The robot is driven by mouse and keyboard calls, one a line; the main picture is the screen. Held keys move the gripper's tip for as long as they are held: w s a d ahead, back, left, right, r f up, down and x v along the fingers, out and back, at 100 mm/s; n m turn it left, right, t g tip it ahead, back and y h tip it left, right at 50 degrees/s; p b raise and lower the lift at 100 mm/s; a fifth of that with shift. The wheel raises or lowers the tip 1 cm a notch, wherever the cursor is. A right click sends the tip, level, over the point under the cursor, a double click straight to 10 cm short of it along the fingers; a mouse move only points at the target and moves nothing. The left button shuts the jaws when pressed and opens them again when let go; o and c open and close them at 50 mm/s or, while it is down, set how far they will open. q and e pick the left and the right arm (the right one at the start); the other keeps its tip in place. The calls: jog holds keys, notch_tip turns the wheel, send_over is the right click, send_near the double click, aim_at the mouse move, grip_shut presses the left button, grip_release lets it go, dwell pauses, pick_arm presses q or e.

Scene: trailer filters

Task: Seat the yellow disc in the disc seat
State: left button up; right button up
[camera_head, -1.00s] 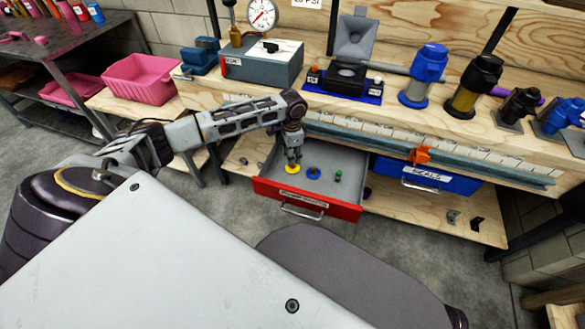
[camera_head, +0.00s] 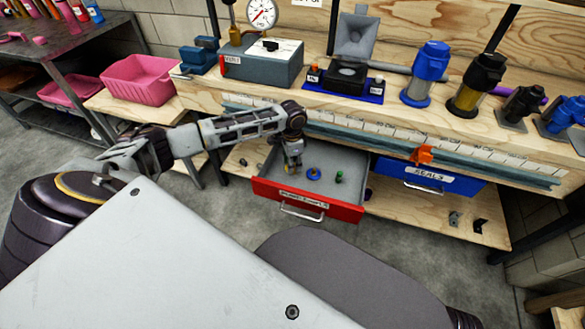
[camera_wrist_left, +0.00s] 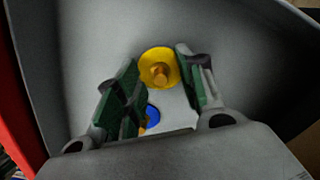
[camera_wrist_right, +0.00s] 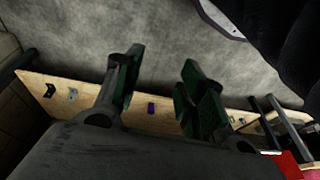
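The yellow disc (camera_wrist_left: 159,68), with an orange-yellow knob in its middle, lies on the grey floor of the open red drawer (camera_head: 334,209). My left gripper (camera_head: 292,170) reaches down into this drawer and hides most of the disc in the head view. In the left wrist view my left gripper (camera_wrist_left: 160,90) is open, with the disc showing between and beyond its fingers; I see no grip on it. My right gripper (camera_wrist_right: 160,85) is open and empty, out of the head view. I cannot tell for sure which bench fixture is the disc seat.
A blue disc (camera_head: 313,174) and a green part (camera_head: 339,177) lie right of the gripper in the drawer. A blue drawer (camera_head: 425,178) sits to the right. On the bench stand a grey gauge box (camera_head: 262,66) and a black block on a blue base (camera_head: 346,76).

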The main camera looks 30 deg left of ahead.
pick_arm(q)
grip_shut()
pick_arm(e)
jog(key=shift+w+f, duration=0.1)
pick_arm(q)
jog(key=shift+r, duration=0.1)
jog(key=shift+r, duration=0.4)
notch_tip(320, 180, up, 9)
jog(key=p, duration=0.3)
pick_arm(e)
jog(key=shift+g, duration=0.4)
jog(key=shift+s+d+f, duration=0.1)
jog(key=shift+d+f, duration=0.05)
jog(key=shift+f, duration=0.55)
jog(key=shift+s+d+f, duration=0.1)
jog(key=shift+d+f, duration=0.1)
jog(key=shift+f, duration=0.55)
jog(key=shift+s+d+f, duration=0.1)
jog(key=shift+d+f, duration=0.05)
jog(key=shift+f, duration=0.55)
